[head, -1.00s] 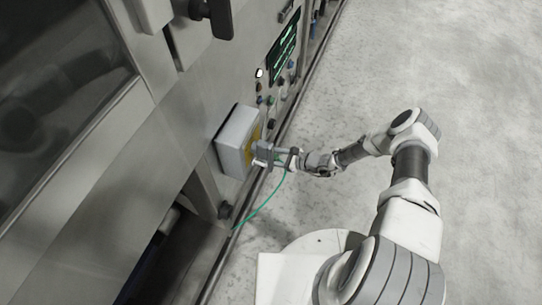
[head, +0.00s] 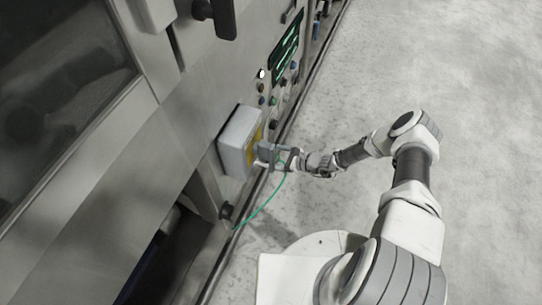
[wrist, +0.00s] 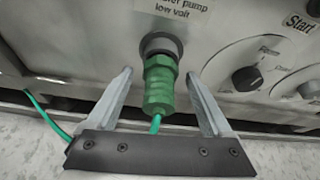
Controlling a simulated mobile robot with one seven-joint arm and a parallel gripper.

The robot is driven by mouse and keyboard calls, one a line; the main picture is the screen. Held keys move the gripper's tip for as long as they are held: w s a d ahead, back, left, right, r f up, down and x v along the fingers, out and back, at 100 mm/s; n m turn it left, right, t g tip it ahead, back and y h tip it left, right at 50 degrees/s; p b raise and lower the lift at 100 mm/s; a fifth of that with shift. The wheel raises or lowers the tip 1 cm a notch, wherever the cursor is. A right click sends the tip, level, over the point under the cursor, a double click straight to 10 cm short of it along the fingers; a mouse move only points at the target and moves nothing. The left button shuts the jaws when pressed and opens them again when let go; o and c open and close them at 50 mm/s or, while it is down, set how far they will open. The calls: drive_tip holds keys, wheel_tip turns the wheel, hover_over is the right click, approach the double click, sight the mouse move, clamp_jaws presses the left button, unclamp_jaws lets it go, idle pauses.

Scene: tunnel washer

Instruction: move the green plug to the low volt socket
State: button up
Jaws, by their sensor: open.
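The green plug (wrist: 158,90) stands at the round dark socket (wrist: 161,46) under the label ending in "low volt" in the wrist view. Its front end meets the socket ring and appears to be in it; the exact depth is hidden. A green cable (wrist: 155,124) leaves the back of the plug. My gripper (wrist: 158,74) is open, with one finger on each side of the plug and a visible gap at both.
A dark knob (wrist: 247,79) and a "Start" label (wrist: 299,22) are on the panel right of the socket. The green cable (head: 262,207) hangs down to the machine's base in the head view. The floor (head: 440,80) to the right is clear.

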drive_tip(key=p+v, duration=0.5)
drive_tip(key=v, duration=1.2)
drive_tip(key=shift+r, duration=0.2)
drive_tip(key=shift+d+r, duration=0.1)
drive_tip(key=shift+d, duration=0.1)
